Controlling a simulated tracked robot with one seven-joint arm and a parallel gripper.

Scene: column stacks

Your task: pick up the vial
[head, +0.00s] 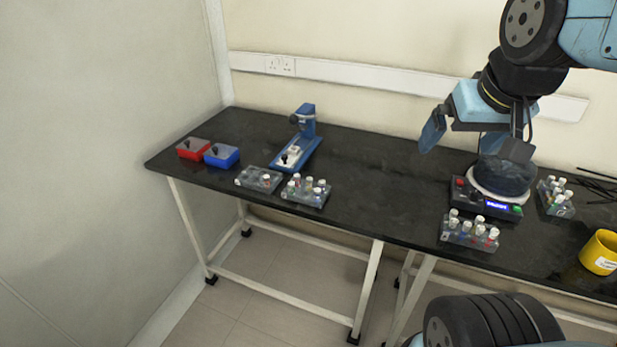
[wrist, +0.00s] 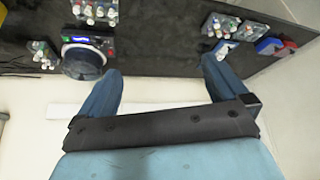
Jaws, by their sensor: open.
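Several small vials with pale caps stand in clear racks on the black table; I cannot tell which one is the task's vial. One rack of vials (head: 470,232) stands in front of the round device, another (head: 306,190) is near the table's middle, and another (head: 556,196) is at the right. A rack with fewer vials (head: 259,179) is at the left. In the wrist view, vials (wrist: 95,11) show at the top. My gripper (head: 475,142) is open and empty, raised above the table; its two blue fingers (wrist: 158,72) are spread wide.
A round-topped device with a lit display (head: 489,204) stands below my gripper. A yellow mug (head: 600,252) is at the right edge. A blue instrument (head: 303,140), a red box (head: 193,149) and a blue box (head: 222,156) are at the left. The table's middle is clear.

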